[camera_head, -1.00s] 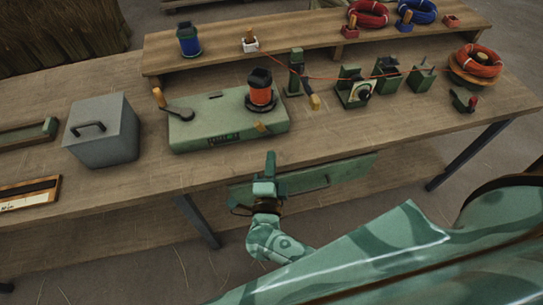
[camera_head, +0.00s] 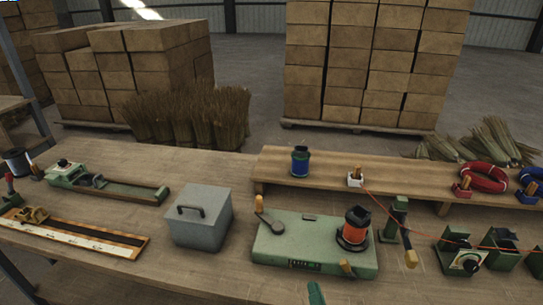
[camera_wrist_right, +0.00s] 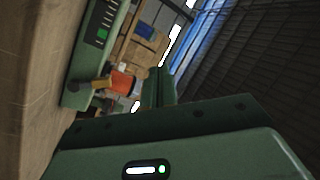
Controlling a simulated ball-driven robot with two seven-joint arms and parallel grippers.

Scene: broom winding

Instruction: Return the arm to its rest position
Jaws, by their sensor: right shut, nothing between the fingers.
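My right gripper (camera_head: 316,293) shows only as a green tip at the bottom edge of the head view, in front of the green winding machine (camera_head: 280,245). In the right wrist view my right gripper (camera_wrist_right: 158,88) has its fingers together with nothing between them. The table edge and the machine's front lie to its left there, apart from it. The rest of the right arm is hidden below the head view. My left gripper is in neither view.
The wooden workbench (camera_head: 110,185) bears a grey lidded box (camera_head: 200,225), an orange spool (camera_head: 355,228) and a measuring board (camera_head: 75,235). A raised shelf (camera_head: 330,190) holds a blue spool (camera_head: 300,162). Stacked boxes and straw bundles (camera_head: 190,115) stand behind.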

